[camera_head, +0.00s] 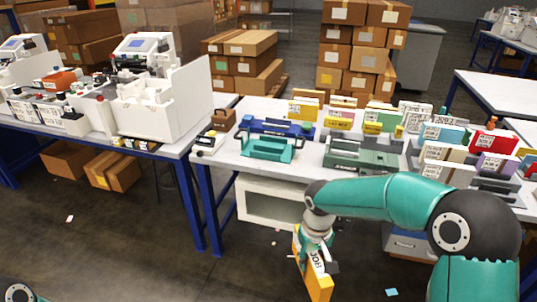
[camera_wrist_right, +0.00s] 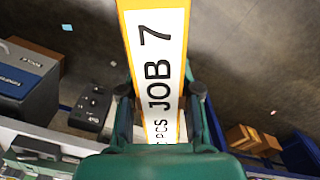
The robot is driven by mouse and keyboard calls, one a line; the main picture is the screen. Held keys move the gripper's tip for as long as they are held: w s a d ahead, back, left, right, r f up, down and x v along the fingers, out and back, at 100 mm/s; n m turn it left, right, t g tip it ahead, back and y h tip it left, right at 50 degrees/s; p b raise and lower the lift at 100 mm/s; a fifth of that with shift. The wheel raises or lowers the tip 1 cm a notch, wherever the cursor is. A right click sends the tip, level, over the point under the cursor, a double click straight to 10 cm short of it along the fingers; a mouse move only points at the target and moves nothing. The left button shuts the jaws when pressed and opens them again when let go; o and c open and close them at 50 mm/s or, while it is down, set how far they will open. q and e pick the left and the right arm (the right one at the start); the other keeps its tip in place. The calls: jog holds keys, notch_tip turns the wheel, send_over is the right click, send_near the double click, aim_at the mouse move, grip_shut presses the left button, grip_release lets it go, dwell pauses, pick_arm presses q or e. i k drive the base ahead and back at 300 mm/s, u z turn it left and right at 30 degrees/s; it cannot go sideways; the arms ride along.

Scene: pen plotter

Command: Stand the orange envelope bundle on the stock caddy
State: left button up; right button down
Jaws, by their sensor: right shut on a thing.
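The orange envelope bundle (camera_head: 318,284) hangs from my right gripper (camera_head: 316,256) in front of the table, below its top. In the right wrist view the bundle (camera_wrist_right: 160,60) has a white label reading JOB 7. The two fingers of my right gripper (camera_wrist_right: 160,95) are shut on its sides. Several caddies stand on the table: an empty-looking teal one (camera_head: 262,151), a green one (camera_head: 362,158) and a blue one (camera_head: 266,128). I cannot tell which is the stock caddy. My left gripper is out of view.
The table (camera_head: 228,160) holds rows of coloured bundles at its right. A white bin-like box (camera_head: 270,205) sits under the table edge. A white plotter (camera_head: 160,105) stands on the left table. Cardboard boxes (camera_head: 350,55) are stacked behind. The floor in front is mostly open.

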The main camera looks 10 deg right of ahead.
aim_at(266, 154)
jog(key=i, duration=0.95)
